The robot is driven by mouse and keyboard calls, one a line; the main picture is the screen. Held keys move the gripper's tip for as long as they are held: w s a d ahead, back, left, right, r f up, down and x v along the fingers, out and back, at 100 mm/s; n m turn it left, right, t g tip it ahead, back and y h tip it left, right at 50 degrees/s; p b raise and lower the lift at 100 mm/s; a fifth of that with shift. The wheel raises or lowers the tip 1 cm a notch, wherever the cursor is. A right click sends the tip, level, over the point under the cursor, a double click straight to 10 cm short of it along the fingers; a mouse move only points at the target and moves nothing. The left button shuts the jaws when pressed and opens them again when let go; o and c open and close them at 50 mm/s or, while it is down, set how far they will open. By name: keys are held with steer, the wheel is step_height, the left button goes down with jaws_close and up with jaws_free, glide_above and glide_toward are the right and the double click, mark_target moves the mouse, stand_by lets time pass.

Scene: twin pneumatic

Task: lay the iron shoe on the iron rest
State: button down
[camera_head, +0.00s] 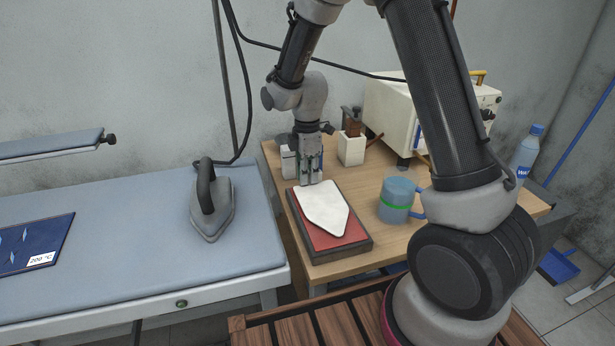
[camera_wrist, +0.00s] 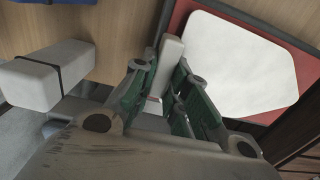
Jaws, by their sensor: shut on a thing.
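The iron shoe, a white pointed plate (camera_head: 322,208), is over the red pad of the iron rest (camera_head: 359,248), a dark-edged block on the wooden table. The shoe looks flat and parallel to the pad; I cannot tell whether it rests on it or hangs just above. Its tip points toward the front of the table. My gripper (camera_head: 311,181) is at the shoe's rear end, pointing down. In the wrist view, the fingers (camera_wrist: 167,80) are shut on a narrow white tab at the edge of the shoe (camera_wrist: 232,68). The red pad (camera_wrist: 182,14) shows around it.
A blue mug (camera_head: 396,200) stands right of the rest. A white holder (camera_head: 351,149), a white machine (camera_head: 388,105) and a bottle (camera_head: 526,155) stand behind. A grey iron (camera_head: 212,208) is on the ironing table (camera_head: 130,265) at left, with a blue mat (camera_head: 35,243).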

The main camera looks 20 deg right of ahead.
steer(key=shift+f, duration=0.4)
steer(key=c, duration=1.4)
jaws_free()
